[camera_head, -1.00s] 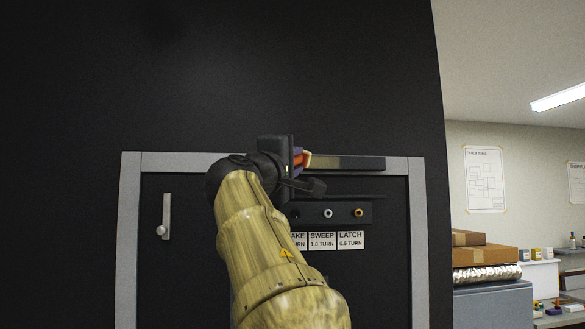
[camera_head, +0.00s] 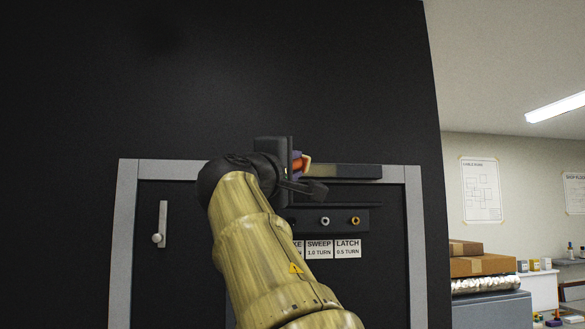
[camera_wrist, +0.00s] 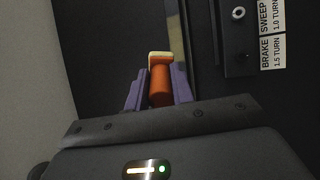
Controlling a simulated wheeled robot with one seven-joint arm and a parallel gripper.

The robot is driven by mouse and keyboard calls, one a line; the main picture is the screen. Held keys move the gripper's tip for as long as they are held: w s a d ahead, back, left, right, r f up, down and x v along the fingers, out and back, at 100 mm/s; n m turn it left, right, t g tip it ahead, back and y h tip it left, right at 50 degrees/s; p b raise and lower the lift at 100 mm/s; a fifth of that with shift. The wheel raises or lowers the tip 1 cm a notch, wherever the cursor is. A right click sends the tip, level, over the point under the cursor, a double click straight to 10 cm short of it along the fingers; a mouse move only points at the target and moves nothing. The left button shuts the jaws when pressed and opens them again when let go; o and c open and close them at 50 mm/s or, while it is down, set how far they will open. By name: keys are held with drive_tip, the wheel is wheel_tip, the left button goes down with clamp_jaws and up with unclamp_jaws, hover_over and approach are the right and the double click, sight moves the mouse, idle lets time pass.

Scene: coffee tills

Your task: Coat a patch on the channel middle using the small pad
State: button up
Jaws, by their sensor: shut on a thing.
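My gripper (camera_head: 296,163) is shut on the small pad (camera_head: 307,162), which has an orange handle and a cream face. In the wrist view the pad's cream head (camera_wrist: 160,56) sticks out past the purple fingers of my gripper (camera_wrist: 159,92). A dark horizontal channel bar (camera_head: 345,171) runs to the right from beside the pad, along the top of the framed panel. My gripper and arm hide its left part. In the wrist view a greyish-olive strip (camera_wrist: 178,40) stands close to the pad's head. I cannot tell whether the pad touches it.
A grey frame (camera_head: 128,240) surrounds the panel, with a handle (camera_head: 162,222) at left. Cardboard boxes (camera_head: 482,265) stand on a cabinet at right.

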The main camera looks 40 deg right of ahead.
idle(0.6)
drive_tip(key=w+d+p, duration=0.3)
drive_tip(key=w+d, duration=0.1)
drive_tip(key=w, duration=0.3)
drive_tip(key=shift+w+d, duration=0.15)
drive_tip(key=shift+d, duration=0.1)
drive_tip(key=shift+w+d, duration=0.1)
drive_tip(key=shift+w, duration=0.05)
idle(0.8)
idle(0.3)
drive_tip(key=shift+s+d, duration=0.35)
drive_tip(key=shift+d, duration=0.25)
drive_tip(key=shift+s+d, duration=0.35)
drive_tip(key=shift+d, duration=0.2)
drive_tip(key=shift+s+d, duration=0.1)
drive_tip(key=shift+s+d, duration=0.3)
drive_tip(key=shift+d, duration=0.25)
drive_tip(key=shift+s+d, duration=0.3)
drive_tip(key=shift+d, duration=0.2)
drive_tip(key=shift+s+d, duration=0.1)
drive_tip(key=shift+s+d, duration=0.3)
drive_tip(key=shift+d, duration=0.25)
drive_tip(key=shift+s+d, duration=0.3)
drive_tip(key=shift+d, duration=0.2)
